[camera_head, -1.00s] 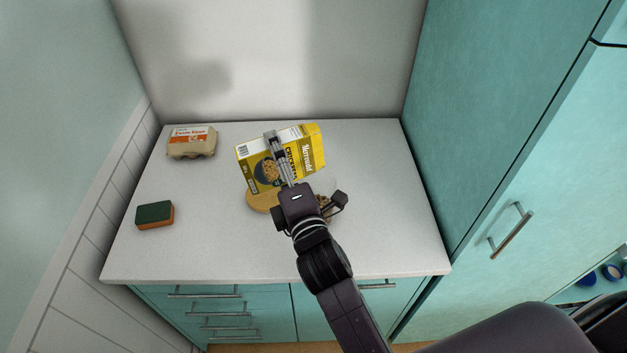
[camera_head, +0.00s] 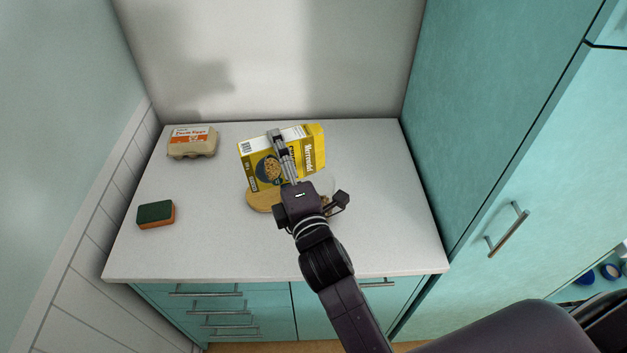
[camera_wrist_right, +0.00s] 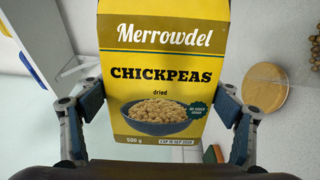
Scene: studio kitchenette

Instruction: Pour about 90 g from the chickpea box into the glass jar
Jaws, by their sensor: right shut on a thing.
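The yellow chickpea box (camera_head: 254,168) is tipped on its side above the counter, its top end toward the right. My right gripper (camera_head: 282,155) is shut on it across its narrow sides. In the right wrist view the box front (camera_wrist_right: 160,60) fills the middle between my fingers. The clear glass jar (camera_head: 328,184) stands below the box's right end, largely hidden by my gripper and the box. Chickpeas (camera_wrist_right: 316,50) show at the right edge of the wrist view. Whether any are falling cannot be seen. My left gripper is not in view.
A round wooden disc (camera_head: 260,200) lies on the counter beside the jar, partly under the box. An egg carton (camera_head: 192,142) is at the back left, and a green and orange sponge (camera_head: 156,214) at the left. The counter's right side is clear; a tall teal cabinet (camera_head: 490,130) bounds it.

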